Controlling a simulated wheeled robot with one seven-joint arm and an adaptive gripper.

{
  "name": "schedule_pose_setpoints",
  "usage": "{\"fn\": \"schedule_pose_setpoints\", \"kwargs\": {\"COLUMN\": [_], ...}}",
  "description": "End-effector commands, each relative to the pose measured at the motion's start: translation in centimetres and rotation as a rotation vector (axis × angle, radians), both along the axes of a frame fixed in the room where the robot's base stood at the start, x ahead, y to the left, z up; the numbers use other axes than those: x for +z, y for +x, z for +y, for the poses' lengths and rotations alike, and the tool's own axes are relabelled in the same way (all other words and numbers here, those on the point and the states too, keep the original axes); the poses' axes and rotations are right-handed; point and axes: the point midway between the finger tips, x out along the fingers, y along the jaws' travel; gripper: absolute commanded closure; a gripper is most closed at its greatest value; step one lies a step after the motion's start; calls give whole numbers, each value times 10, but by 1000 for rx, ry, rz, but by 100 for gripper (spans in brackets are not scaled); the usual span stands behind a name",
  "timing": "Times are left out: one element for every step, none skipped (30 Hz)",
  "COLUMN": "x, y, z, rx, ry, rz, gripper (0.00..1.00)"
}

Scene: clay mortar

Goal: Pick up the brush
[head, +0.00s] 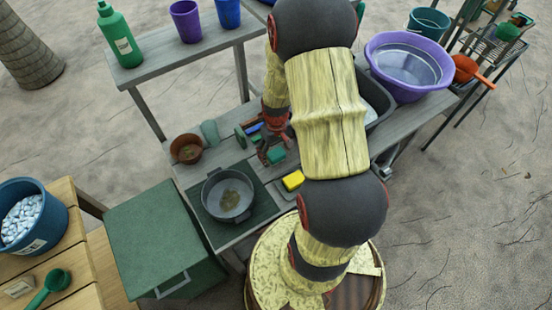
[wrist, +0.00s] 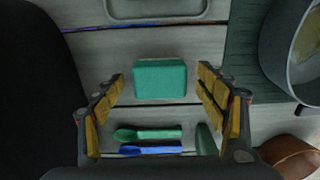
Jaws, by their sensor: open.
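A small teal block (wrist: 160,80) lies on the grey bench. It may be the brush, but no bristles or handle can be made out. In the head view the teal block (head: 276,155) shows beside my gripper (head: 269,149), partly hidden by it. In the wrist view my gripper (wrist: 161,84) is open, with one finger to each side of the block and gaps on both sides. Nothing is held. How high the fingertips are above the bench is hard to tell.
A green spoon (wrist: 147,134) and a blue spoon (wrist: 150,150) lie close to the block. A yellow sponge (head: 293,180) rests on a small tray. A grey pot (head: 228,207) on a green mat and a brown bowl (head: 187,149) stand to the left.

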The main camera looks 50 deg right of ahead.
Motion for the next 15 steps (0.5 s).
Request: {"fn": "schedule_pose_setpoints", "kwargs": {"x": [-7, -8, -8, -8, -8, -7, -7, -7, -7, -7, -7, -7, -7, -7, -7], "y": [0, 0, 0, 0, 0, 0, 0, 0, 0, 0, 0, 0, 0, 0, 0], "z": [0, 0, 0, 0, 0, 0, 0, 0, 0, 0, 0, 0, 0, 0, 0], "rx": [0, 0, 0, 0, 0, 0, 0, 0, 0, 0, 0, 0, 0, 0, 0], "ry": [0, 0, 0, 0, 0, 0, 0, 0, 0, 0, 0, 0, 0, 0, 0], "rz": [1, 1, 0, 0, -1, -1, -1, -1, -1, -1, -1, -1, -1, -1, -1], "gripper": [27, 27, 27, 27, 27, 27, 27, 27, 29, 31, 32, 35, 36, 38, 40]}}
